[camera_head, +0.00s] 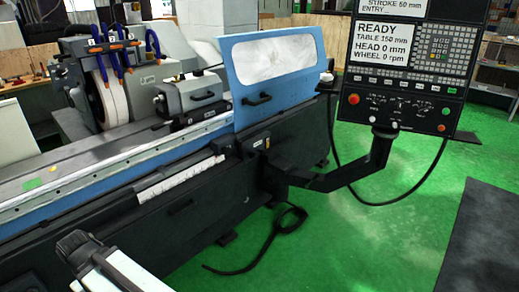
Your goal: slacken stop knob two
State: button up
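The cylindrical grinder (150,215) runs from the left edge to the middle of the picture, with its long table (60,172) on top. No stop knob marked two can be made out at this size. A pale strip (180,178) runs along the grinder's front below the table edge. A dark block (253,144) sits at its right end, with a small pale spot on it that I cannot identify. A white and black part of my arm shows at the bottom left. No gripper fingertips are visible.
A control panel (405,70) on a black bracket arm (335,180) juts out at the right, its screen reading READY. A blue guard (240,95) with a window stands over the table. A black cable (265,245) lies on the green floor (330,250), mostly clear in front.

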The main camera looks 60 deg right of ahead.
aim_at(226, 150)
jog(key=z, duration=0.45)
jog(key=i, duration=1)
jog(key=u, duration=0.05)
